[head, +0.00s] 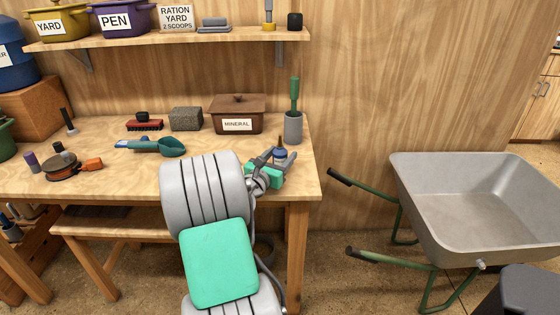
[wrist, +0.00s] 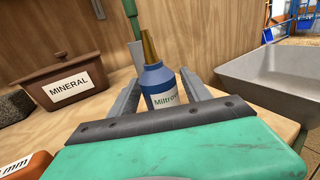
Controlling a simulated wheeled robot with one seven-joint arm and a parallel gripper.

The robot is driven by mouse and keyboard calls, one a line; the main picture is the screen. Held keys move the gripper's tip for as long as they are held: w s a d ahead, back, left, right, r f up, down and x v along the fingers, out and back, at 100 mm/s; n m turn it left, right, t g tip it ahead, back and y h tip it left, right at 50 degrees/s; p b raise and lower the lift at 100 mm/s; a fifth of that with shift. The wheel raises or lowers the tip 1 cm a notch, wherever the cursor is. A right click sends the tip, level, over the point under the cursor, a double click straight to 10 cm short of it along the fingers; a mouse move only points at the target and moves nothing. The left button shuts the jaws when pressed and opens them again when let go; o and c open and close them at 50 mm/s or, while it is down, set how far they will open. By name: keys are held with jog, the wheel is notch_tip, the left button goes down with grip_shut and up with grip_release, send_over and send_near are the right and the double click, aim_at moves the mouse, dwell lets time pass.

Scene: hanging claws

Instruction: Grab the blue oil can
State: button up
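The blue oil can (wrist: 158,80) stands upright on the workbench near its right end, with a brass spout and a white label. It also shows in the head view (head: 280,154), partly hidden by my gripper. My gripper (head: 273,160) is low over the bench at the can. In the wrist view its two grey fingers (wrist: 160,92) are spread, one on each side of the can. The can's lower part is hidden behind the gripper's body. I cannot tell whether either finger touches it.
A brown MINERAL box (head: 236,116) stands left of the can, and a grey cup with a green-handled tool (head: 293,127) stands behind it. A teal scoop (head: 160,147) lies farther left. A shelf (head: 170,38) hangs above. A wheelbarrow (head: 470,200) stands right of the bench.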

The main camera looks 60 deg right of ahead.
grip_shut()
dwell(0.4)
